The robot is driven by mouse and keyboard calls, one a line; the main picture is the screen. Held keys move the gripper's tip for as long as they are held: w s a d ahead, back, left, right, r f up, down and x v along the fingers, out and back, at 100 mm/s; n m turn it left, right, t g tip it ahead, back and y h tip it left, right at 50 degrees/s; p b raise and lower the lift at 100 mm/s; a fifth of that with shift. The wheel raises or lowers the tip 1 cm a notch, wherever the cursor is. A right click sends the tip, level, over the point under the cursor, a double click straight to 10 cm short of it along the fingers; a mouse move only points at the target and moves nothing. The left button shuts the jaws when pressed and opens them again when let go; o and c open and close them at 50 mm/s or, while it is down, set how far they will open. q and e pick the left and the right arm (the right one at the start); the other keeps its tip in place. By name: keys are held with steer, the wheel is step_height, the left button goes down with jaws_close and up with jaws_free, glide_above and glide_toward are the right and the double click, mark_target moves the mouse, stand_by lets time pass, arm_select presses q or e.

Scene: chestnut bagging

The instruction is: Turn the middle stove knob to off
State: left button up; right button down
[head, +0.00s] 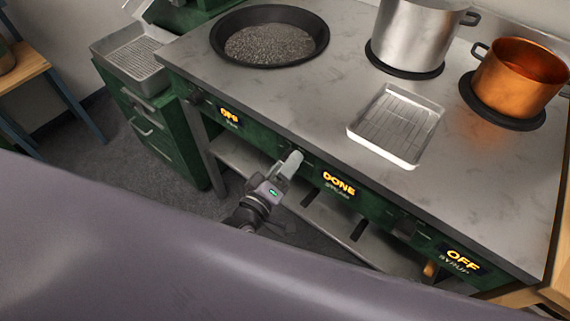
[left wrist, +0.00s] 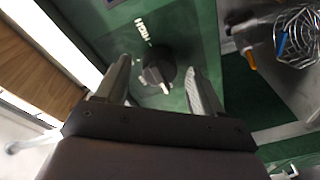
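The stove front is green, with dark knobs and lit labels. In the left wrist view the dark round stove knob (left wrist: 158,72) has a raised grip bar, and "HIGH" is printed beside it on the panel. My left gripper (left wrist: 158,76) is open, with one finger on each side of the knob and a visible gap at each. In the head view my left gripper (head: 294,160) is at the stove front, left of the middle display (head: 339,184) reading "DONE". It hides the middle knob there. The right display (head: 463,261) reads "OFF". My right gripper is not in view.
On the stove top (head: 280,95) stand a dark pan (head: 217,45), a steel pot (head: 405,35), a copper pot (head: 510,80) and a racked tray (head: 388,145). Other knobs sit left (head: 195,97) and right (head: 404,228). A wire whisk (left wrist: 298,38) shows in the wrist view.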

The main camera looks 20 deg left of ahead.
arm_select(q)
steer(key=v, duration=0.7)
stand_by(0.4)
steer(key=shift+s, duration=0.15)
steer(key=s+a+f+m+g+y, duration=0.1)
steer(key=s+a+f+m+g, duration=0.1)
steer(key=s+m, duration=0.3)
steer(key=s+a+f+m+g, duration=0.3)
steer(key=s+m+g, duration=0.2)
steer(key=m, duration=0.1)
steer(key=shift+y+p, duration=0.35)
steer(key=shift+y, duration=0.05)
